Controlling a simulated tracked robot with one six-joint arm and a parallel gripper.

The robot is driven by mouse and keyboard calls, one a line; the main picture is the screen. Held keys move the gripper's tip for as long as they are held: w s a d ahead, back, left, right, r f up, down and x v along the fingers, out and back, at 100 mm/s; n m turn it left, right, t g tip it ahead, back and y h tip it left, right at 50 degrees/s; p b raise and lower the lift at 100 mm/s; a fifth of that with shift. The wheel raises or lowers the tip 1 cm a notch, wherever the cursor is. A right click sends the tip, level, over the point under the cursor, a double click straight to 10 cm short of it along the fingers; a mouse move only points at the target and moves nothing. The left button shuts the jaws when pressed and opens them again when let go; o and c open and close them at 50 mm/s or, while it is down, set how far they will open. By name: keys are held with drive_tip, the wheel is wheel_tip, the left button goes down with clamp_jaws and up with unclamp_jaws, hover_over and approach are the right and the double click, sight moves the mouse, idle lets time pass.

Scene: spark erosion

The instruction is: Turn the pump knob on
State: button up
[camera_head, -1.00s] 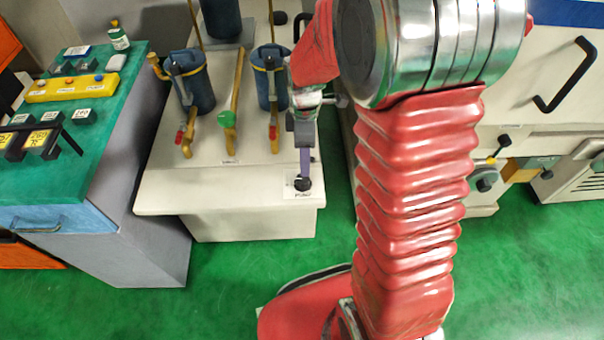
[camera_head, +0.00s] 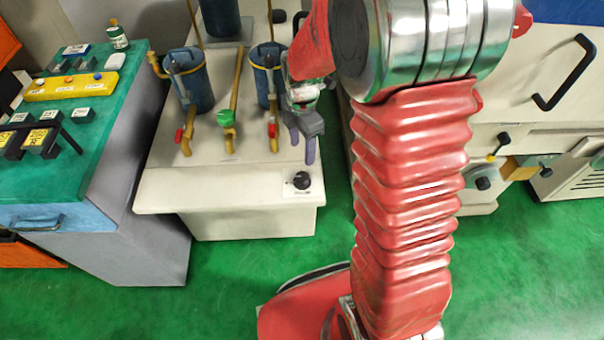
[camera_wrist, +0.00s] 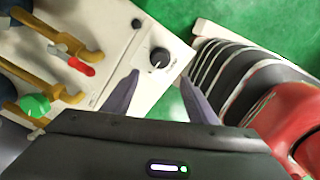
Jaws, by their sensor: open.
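The pump knob (camera_head: 302,180) is a small black round knob with a pointer mark, on a white label plate at the front right corner of the cream pump unit (camera_head: 235,200). In the wrist view the knob (camera_wrist: 159,58) sits beyond the fingertips, between their lines. My gripper (camera_head: 303,155) is open and empty, with two purple-grey fingers behind the knob and apart from it. The wrist view also shows the gripper (camera_wrist: 163,85) with its fingers spread.
Red-handled valves (camera_head: 180,134) and a green-handled valve (camera_head: 226,118) on yellow pipes stand left of my gripper. Blue canisters (camera_head: 190,85) are behind them. A green-topped bench (camera_head: 80,150) is at the left. Green floor lies in front.

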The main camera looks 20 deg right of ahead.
sight(302, 176)
wheel_tip(302, 176, down, 13)
drive_tip(key=shift+f, duration=0.1)
idle(0.6)
drive_tip(key=shift+c, duration=0.5)
drive_tip(key=c, duration=1)
drive_tip(key=shift+o, duration=0.2)
